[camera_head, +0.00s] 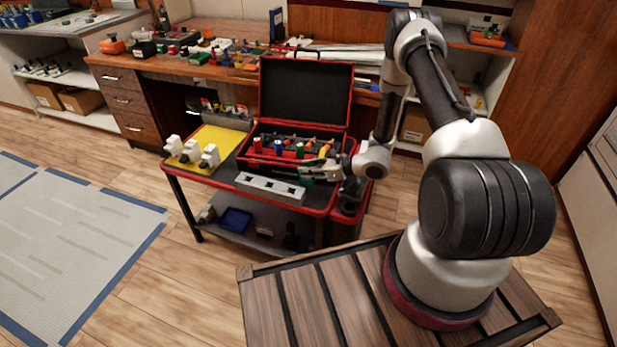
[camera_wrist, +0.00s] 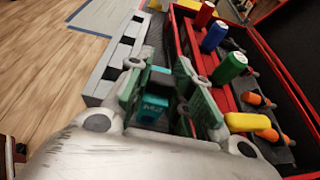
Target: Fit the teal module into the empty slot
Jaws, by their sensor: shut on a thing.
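The teal module (camera_wrist: 153,106) is between the two fingers of my gripper (camera_wrist: 166,78) in the wrist view, and my gripper is shut on it. In the head view my gripper (camera_head: 312,174) is over the cart, just in front of the red toolbox, and I cannot make out the module there. The grey slotted block (camera_head: 270,188) lies along the cart's front edge, left of my gripper. In the wrist view the block (camera_wrist: 106,72) is beside the left finger, with dark openings along it. I cannot tell which opening is the empty slot.
The open red toolbox (camera_head: 306,90) stands close behind my gripper. In the wrist view red, blue and green cylinders (camera_wrist: 229,68) and a yellow-handled tool (camera_wrist: 247,122) are close on the right. White pieces (camera_head: 210,156) stand on a yellow mat (camera_head: 217,141) at the left.

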